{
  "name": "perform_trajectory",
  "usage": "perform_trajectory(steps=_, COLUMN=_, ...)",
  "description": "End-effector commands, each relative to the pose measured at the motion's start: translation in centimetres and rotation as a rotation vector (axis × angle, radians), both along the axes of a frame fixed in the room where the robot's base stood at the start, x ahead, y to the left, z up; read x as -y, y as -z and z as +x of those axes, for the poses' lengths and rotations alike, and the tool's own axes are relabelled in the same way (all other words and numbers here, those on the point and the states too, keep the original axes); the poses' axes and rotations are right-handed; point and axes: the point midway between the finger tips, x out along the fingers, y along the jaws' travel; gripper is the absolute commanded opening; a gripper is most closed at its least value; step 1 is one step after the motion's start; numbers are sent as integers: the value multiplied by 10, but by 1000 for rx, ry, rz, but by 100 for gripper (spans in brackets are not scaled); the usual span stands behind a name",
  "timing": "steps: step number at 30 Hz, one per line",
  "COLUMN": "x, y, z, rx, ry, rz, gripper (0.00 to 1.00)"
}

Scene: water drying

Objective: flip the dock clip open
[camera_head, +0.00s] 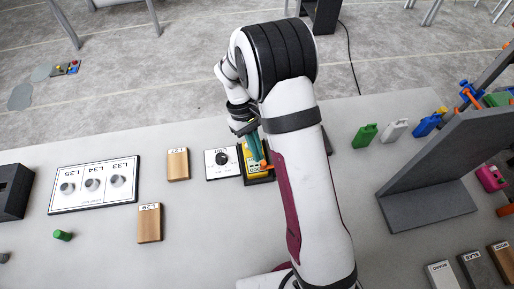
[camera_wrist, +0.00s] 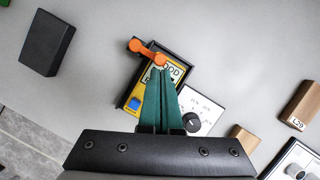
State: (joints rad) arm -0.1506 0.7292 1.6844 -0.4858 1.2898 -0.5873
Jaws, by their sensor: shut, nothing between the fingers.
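An orange clip (camera_wrist: 147,50) with rounded ends lies across the top end of the dock in the wrist view. In the head view the device (camera_head: 250,168) and orange clip (camera_head: 265,165) show beside my arm. My gripper (camera_wrist: 159,70) is shut, with its teal fingers together and empty. The fingertips are over the device, right by the clip's right end; I cannot tell whether they touch. The fingers cover part of the device.
A white dial panel (camera_wrist: 197,108) with a black knob is close beside the dock. A black block (camera_wrist: 47,43) lies left in the wrist view. Wooden blocks (camera_head: 178,164) and a knob panel (camera_head: 94,184) are left in the head view. A grey upright board (camera_head: 428,205) stands at right.

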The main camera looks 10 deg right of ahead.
Motion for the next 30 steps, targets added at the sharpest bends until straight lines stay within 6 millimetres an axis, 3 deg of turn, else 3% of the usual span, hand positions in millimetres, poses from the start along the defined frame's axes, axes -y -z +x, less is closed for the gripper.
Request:
perform_trajectory(steps=17, x=-3, y=0, z=-7, rx=0, ry=-125, rz=0, gripper=0)
perform_trajectory(steps=30, x=-6, y=0, z=-27, rx=-1, ry=-450, rz=-1, gripper=0)
